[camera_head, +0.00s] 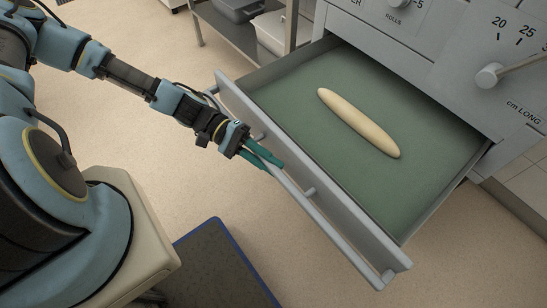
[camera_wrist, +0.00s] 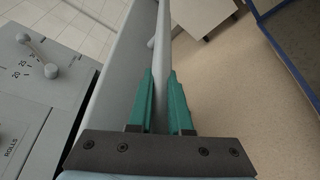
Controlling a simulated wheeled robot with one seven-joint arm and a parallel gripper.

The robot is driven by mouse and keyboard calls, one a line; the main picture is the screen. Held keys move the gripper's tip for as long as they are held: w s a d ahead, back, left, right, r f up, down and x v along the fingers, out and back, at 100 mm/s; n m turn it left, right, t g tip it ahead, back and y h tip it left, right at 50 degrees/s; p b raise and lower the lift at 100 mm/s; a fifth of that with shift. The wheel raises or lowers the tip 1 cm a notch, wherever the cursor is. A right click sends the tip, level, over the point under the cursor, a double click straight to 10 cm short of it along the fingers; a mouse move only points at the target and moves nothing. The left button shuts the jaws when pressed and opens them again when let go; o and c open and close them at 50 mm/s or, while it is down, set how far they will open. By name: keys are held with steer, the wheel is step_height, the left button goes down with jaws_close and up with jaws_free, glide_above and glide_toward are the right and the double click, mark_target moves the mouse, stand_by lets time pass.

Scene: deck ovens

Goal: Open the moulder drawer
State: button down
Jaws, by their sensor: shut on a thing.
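The moulder drawer (camera_head: 273,85) is pulled well out from the grey moulder (camera_head: 420,50) in the head view. Its green floor holds one long pale dough piece (camera_head: 358,122). A bar handle (camera_head: 318,207) runs along the drawer's front, and it also shows in the wrist view (camera_wrist: 162,50). My gripper (camera_head: 268,160) is at the handle, towards its left part. In the wrist view my gripper's teal fingers (camera_wrist: 161,95) lie on either side of the handle, shut on it. The fingertips' far ends are partly hidden by the handle and drawer front.
The moulder's face carries a knob with a lever (camera_head: 490,75) and printed scales. A metal rack with grey bins (camera_head: 238,10) stands behind the drawer. A dark mat with a blue edge (camera_head: 215,265) lies on the floor below. The floor in front of the drawer is otherwise clear.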

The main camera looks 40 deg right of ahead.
steer(key=shift+a, duration=0.25)
steer(key=c, duration=0.8)
jaws_free()
steer(key=shift+c, duration=0.2)
steer(key=b+v, duration=0.1)
steer(key=v, duration=0.9)
steer(key=shift+w+b, duration=0.3)
steer(key=shift+w, duration=0.1)
steer(key=shift+a+r, duration=0.1)
steer(key=shift+r, duration=0.05)
